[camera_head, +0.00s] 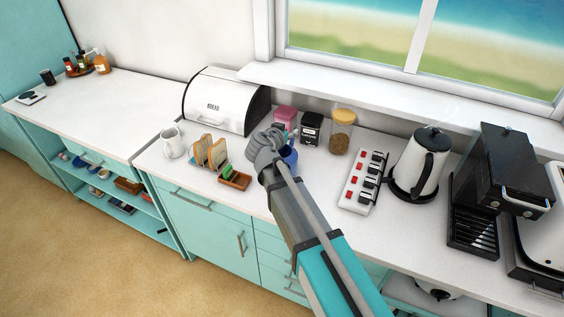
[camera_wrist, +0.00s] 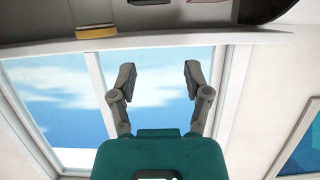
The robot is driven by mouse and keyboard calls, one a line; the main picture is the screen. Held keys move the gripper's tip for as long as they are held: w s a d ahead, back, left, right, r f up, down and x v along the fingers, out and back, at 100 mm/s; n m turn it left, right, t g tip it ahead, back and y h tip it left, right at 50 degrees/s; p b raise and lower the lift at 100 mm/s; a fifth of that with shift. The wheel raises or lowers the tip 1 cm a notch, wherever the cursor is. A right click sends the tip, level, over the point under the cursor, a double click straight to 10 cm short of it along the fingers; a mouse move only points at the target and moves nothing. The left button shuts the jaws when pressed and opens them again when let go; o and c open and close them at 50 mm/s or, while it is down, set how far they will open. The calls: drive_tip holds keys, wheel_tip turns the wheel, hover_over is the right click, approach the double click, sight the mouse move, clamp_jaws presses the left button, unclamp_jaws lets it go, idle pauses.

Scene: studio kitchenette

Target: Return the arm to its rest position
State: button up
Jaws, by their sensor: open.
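My arm reaches up from the bottom of the head view over the counter (camera_head: 215,192). My gripper (camera_wrist: 158,76) shows in the wrist view with its two fingers spread apart and nothing between them. Behind the fingers in that view are the window (camera_wrist: 60,95) and a white wall. In the head view the arm's end covers part of a blue mug (camera_head: 290,156); I cannot tell the gap between them.
Near the arm stand a toast rack (camera_head: 217,154), a small wooden tray (camera_head: 235,180), a white mug (camera_head: 172,142), a bread bin (camera_head: 222,100), canisters, a power strip (camera_head: 363,181), a kettle (camera_head: 420,160) and a coffee machine (camera_head: 497,185). The left counter (camera_head: 110,112) is mostly clear.

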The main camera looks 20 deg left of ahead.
idle(0.4)
